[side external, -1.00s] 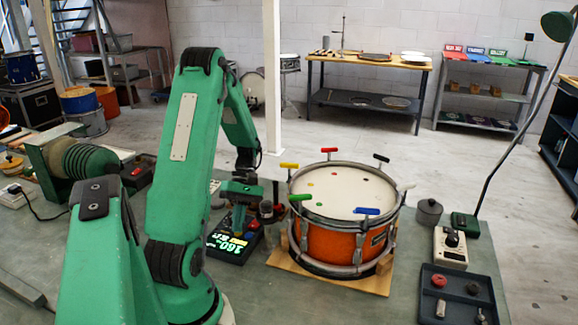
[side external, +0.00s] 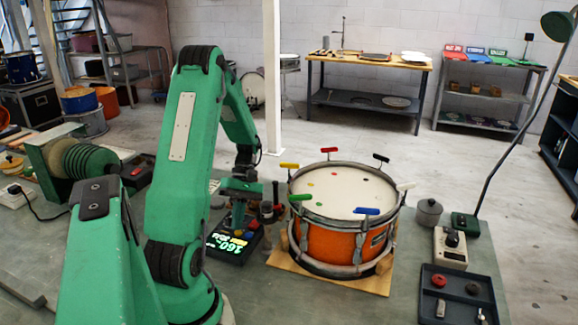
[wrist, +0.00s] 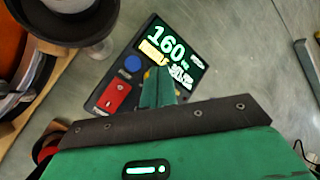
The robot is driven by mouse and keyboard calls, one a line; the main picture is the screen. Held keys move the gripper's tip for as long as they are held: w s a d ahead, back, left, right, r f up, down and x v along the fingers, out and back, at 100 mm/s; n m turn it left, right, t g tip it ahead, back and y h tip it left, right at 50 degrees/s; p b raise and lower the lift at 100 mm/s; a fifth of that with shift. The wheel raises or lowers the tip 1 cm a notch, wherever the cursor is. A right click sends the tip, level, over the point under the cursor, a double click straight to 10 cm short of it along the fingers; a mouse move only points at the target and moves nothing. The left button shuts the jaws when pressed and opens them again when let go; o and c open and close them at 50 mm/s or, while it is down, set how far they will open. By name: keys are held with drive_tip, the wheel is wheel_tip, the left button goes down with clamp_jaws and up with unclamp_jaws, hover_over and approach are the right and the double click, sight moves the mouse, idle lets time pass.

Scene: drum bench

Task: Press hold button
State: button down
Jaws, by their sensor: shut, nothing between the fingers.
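A dark tuner box (wrist: 150,62) with a lit "160" display lies on the bench; it also shows in the side view (side external: 230,246), left of the drum. Its face has a blue round button (wrist: 132,64), a red rectangular part (wrist: 113,97) and a yellow lit label. I cannot read which control is the hold button. My gripper (wrist: 159,86) is shut and empty, with its green fingertips over the box's lower face, right of the blue button. They hide part of the face, including most of a small yellow spot. I cannot tell whether they touch it.
An orange drum (side external: 340,240) with several coloured tuning keys stands on a wooden board right of the box. A dark round-topped object (wrist: 75,18) stands close to the box. A grey tray (side external: 455,300) lies at the right.

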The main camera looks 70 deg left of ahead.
sight(242, 232)
drive_tip(key=shift+r, duration=0.1)
drive_tip(key=shift+r, duration=2.95)
drive_tip(key=w+d+r+m+t+y, duration=0.2)
drive_tip(key=d+r+m+t, duration=0.3)
drive_tip(key=d+m, duration=0.5)
drive_tip(key=w+d+r+m+t+y, duration=0.3)
drive_tip(key=d+r+m, duration=0.5)
drive_tip(key=d, duration=0.5)
drive_tip(key=shift+d+r+m+t+y, duration=0.4)
drive_tip(key=shift+m+t+y, duration=0.1)
drive_tip(key=shift+m+t, duration=0.5)
